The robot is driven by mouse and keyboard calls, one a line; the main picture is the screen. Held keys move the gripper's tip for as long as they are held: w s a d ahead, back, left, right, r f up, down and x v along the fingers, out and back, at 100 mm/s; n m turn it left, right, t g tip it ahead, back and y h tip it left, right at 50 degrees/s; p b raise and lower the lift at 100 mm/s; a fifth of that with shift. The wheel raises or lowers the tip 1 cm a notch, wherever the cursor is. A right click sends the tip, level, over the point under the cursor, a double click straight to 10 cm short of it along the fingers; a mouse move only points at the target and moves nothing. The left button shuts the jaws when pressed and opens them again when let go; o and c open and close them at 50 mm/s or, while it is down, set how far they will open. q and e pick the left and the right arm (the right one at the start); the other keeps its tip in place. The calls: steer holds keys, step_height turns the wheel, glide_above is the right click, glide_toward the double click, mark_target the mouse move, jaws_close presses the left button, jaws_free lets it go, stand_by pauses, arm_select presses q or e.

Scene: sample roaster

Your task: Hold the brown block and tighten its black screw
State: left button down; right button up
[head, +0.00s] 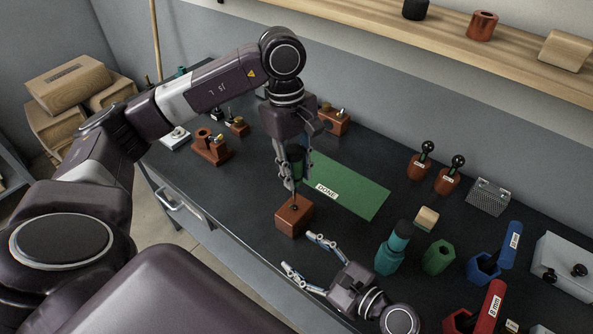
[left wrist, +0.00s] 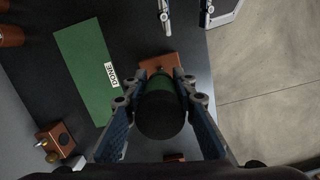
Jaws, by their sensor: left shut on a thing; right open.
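The brown block (head: 293,219) sits on the dark bench near its front edge. Its black screw (head: 294,207) shows on top. My left gripper (head: 291,178) is shut on a dark green driver (head: 297,160), upright above the block. The driver's shaft points down at the screw; I cannot tell whether its tip touches. In the left wrist view the driver's handle (left wrist: 160,110) is between the fingers and hides part of the block (left wrist: 150,63). My right gripper (head: 299,252) is open and empty, just in front of the block, apart from it. It also shows in the left wrist view (left wrist: 207,12).
A green mat marked DONE (head: 350,187) lies behind the block. Teal (head: 391,252), green (head: 439,257), blue (head: 484,267) and red (head: 490,307) holders or tools stand to the right. Brown fixtures (head: 210,148) stand at the left. A shelf (head: 400,31) runs above.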

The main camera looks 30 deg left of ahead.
mark_target(302, 223)
steer(key=w+m, duration=0.1)
steer(key=w+d+m, duration=0.1)
steer(key=w, duration=0.1)
steer(key=w+m+t, duration=0.1)
steer(key=shift+w+d+r+m, duration=0.25)
steer(key=shift+w+r+m, duration=0.1)
steer(key=shift+w+m, duration=0.05)
steer(key=shift+w+a, duration=0.1)
steer(key=shift+w, duration=0.3)
steer(key=x, duration=0.9)
steer(key=shift+w+a+f, duration=0.1)
steer(key=shift+a, duration=0.15)
jaws_close()
steer(key=shift+o, duration=0.3)
jaws_free()
steer(key=shift+o, duration=0.3)
